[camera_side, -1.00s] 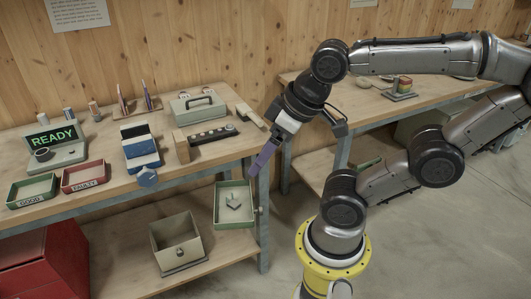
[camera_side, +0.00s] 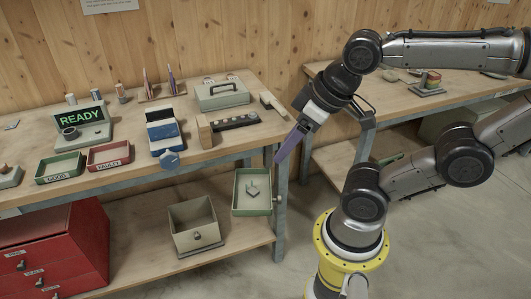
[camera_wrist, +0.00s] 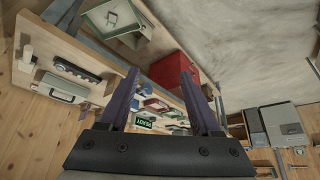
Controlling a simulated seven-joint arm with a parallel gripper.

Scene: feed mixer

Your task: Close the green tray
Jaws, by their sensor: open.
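The green tray (camera_side: 237,192) is a shallow pale-floored box with green walls, near the right end of the bench, below the bench top.
A grey open bin (camera_side: 192,212) stands left of the tray on the lower shelf. A red drawer cabinet (camera_side: 50,245) is at the lower left. The bench top holds a smaller green tray marked GOOD (camera_side: 60,167), a red tray (camera_side: 109,155) and a grey-green case (camera_side: 221,94).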

